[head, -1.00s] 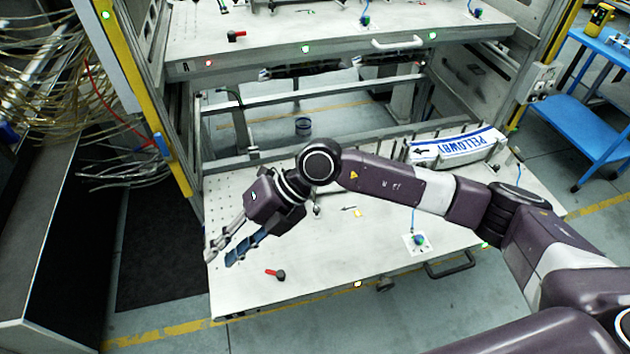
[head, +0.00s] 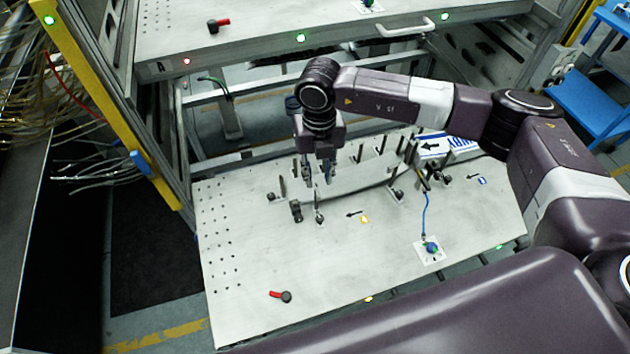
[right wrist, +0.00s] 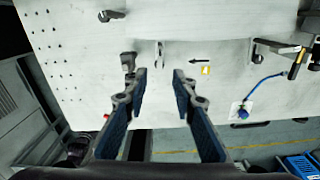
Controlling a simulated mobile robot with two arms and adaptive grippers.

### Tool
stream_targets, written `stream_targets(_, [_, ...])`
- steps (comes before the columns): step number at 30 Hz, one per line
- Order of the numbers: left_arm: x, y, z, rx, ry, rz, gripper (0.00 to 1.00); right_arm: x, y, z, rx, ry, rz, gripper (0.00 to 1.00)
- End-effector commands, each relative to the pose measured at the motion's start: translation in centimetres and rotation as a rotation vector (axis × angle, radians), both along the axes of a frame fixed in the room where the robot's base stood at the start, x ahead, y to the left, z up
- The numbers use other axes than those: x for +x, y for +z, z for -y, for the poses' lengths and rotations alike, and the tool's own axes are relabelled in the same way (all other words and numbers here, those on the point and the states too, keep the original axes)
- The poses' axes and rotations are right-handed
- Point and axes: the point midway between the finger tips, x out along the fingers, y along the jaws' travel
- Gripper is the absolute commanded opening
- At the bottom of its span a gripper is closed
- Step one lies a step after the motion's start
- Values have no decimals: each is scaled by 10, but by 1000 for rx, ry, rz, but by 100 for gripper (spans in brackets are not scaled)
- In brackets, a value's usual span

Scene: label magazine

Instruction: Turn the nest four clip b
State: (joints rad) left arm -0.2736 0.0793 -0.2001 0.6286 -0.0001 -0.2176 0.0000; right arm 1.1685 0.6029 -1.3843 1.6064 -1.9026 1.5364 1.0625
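Small dark clips stand on the pale lower shelf (head: 240,265). One clip (head: 297,211) and an upright one (head: 319,218) lie left of a black arrow and yellow tag (head: 364,219). These two show in the right wrist view too, the first (right wrist: 128,62) left of the upright one (right wrist: 160,52). I cannot tell which is nest four clip b. My right gripper (head: 318,181) points down above the shelf, behind this pair in the head view. Its fingers (right wrist: 160,76) are apart and empty in the right wrist view. My left gripper is out of view.
More clips and posts (head: 398,195) stand to the right, near a blue-and-white lettered strip (head: 445,146) partly behind my arm. A blue cable knob (head: 431,248) and a red-handled lever (head: 281,296) sit nearer the front. The upper shelf (head: 300,25) overhangs behind.

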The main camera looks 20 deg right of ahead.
Motion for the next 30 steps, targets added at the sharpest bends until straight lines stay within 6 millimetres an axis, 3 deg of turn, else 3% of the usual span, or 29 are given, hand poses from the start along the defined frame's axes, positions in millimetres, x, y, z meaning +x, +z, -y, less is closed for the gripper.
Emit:
stream_targets(6, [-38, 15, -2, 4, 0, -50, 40, -2, -33, -1, -1, 0, -5, 25])
stream_targets(10, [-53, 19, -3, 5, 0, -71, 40, -1, -52, -1, 1, 1, -3, 25])
stream_targets(14, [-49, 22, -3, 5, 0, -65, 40, -2, -64, -1, 1, 2, -2, 25])
stream_targets(20, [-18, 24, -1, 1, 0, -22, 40, -1, -69, -1, 2, 2, -1, 25])
stream_targets(23, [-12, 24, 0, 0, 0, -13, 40, -1, -69, -1, 2, 2, -1, 25])
stream_targets(30, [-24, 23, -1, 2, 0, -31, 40, -1, -69, -1, 2, 2, 0, 0])
